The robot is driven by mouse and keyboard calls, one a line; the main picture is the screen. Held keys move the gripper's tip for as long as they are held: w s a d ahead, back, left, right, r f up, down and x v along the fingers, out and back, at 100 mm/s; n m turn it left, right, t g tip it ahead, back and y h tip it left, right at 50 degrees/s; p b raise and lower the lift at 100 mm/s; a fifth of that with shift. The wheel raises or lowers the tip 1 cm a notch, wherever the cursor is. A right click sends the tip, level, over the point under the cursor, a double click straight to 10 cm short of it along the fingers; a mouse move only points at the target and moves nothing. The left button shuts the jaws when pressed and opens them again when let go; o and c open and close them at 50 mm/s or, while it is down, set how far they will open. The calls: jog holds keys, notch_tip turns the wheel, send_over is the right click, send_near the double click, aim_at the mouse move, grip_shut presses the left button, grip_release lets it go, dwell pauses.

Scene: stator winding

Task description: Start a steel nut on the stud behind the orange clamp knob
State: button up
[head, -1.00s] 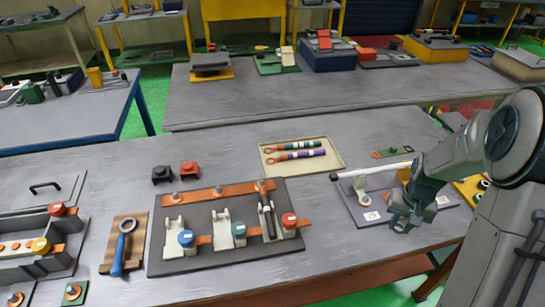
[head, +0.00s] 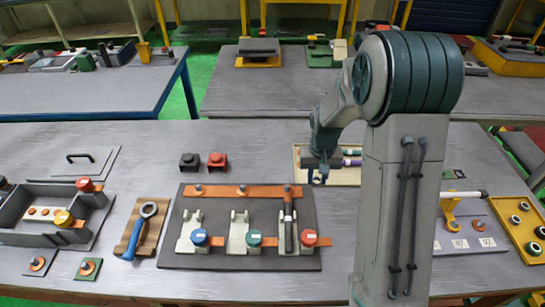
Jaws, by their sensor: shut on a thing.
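The dark clamp board (head: 222,262) lies in front of me with three pale clamps. Their knobs are blue (head: 199,237), green (head: 253,237) and orange-red (head: 309,238). An orange copper bar (head: 220,190) runs along the back of the board. The stud (head: 287,188) behind the orange-red knob stands at the bar's right end, by the upright dark clamp lever. My gripper (head: 317,179) points down, above and just right of that stud, apart from it. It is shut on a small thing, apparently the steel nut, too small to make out.
A beige tray (head: 298,160) with cable pieces lies behind my gripper, partly hidden by my arm. Black (head: 188,160) and red (head: 217,160) blocks stand behind the board. A ring-ended blue tool (head: 134,240) lies to the left. A yellow tray (head: 528,238) of rings is far right.

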jog(key=p, duration=0.1)
send_near(287, 187)
jog(key=shift+w+a, duration=0.1)
jog(key=shift+w, duration=0.1)
jog(key=shift+f+b, duration=2.15)
jog(key=shift+f, duration=1.1)
jog(key=shift+s, duration=0.1)
jog(key=shift+f+b, duration=0.7)
jog(key=shift+b, duration=0.2)
jog(key=shift+s+f, duration=0.1)
